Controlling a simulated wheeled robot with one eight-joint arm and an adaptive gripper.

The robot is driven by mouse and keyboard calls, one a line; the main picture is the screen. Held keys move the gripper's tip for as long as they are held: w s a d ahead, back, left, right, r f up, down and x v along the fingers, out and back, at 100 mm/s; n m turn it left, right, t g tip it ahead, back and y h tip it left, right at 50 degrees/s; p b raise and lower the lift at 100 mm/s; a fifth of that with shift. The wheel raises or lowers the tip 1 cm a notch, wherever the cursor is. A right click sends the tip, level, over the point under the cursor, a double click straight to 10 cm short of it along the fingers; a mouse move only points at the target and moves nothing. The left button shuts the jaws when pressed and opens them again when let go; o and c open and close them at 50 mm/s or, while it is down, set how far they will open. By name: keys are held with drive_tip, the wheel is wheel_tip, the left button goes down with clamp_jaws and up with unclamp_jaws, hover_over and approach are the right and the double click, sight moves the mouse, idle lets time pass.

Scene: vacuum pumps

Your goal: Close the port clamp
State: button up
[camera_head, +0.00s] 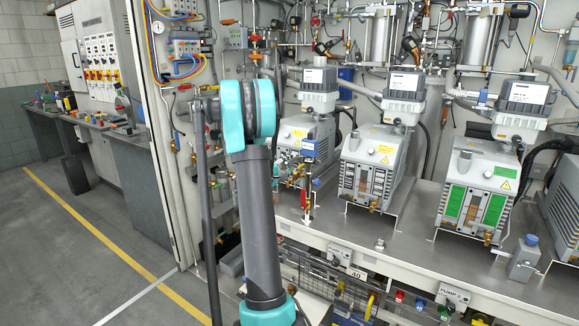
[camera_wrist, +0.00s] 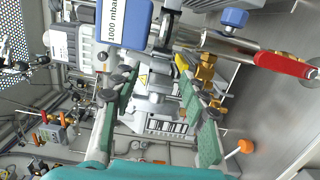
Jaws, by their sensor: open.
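In the wrist view my gripper (camera_wrist: 160,76) is open, its two green-padded fingers apart. Between and beyond the fingers is a grey metal fitting (camera_wrist: 156,102) on a pipe joint, which may be the port clamp. I cannot tell whether its latch is open or shut, nor whether a finger touches it. A blue gauge (camera_wrist: 124,22) marked 1000 mbar is just above the fingers. Brass fittings (camera_wrist: 206,72) are at the right finger. In the head view my gripper is hidden by my arm, and I cannot make out the clamp there.
In the wrist view a red handle (camera_wrist: 284,65), a blue knob (camera_wrist: 235,17) and an orange knob (camera_wrist: 246,146) are at the right. In the head view the blue gauge (camera_head: 309,148) is right of my arm. Pumps (camera_head: 376,155) line the bench; floor (camera_head: 75,255) at left is clear.

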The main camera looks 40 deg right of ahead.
drive_tip(key=shift+c, duration=0.5)
clamp_jaws()
drive_tip(key=shift+s, duration=0.1)
drive_tip(key=shift+s+d+n+t+y, duration=0.4)
drive_tip(key=shift+s+n+t, duration=0.15)
drive_tip(key=shift+s+t, duration=0.2)
drive_tip(key=shift+s+d+n+t+y, duration=0.35)
drive_tip(key=shift+s+n+t, duration=0.15)
drive_tip(key=shift+s+t, duration=0.25)
drive_tip(key=shift+s+d+n+t+y, duration=0.4)
drive_tip(key=shift+s+n+t, duration=0.2)
drive_tip(key=shift+t, duration=0.2)
drive_tip(key=shift+s+d, duration=0.4)
drive_tip(key=shift+d, duration=0.25)
drive_tip(key=shift+s+d, duration=0.4)
drive_tip(key=shift+d, duration=0.25)
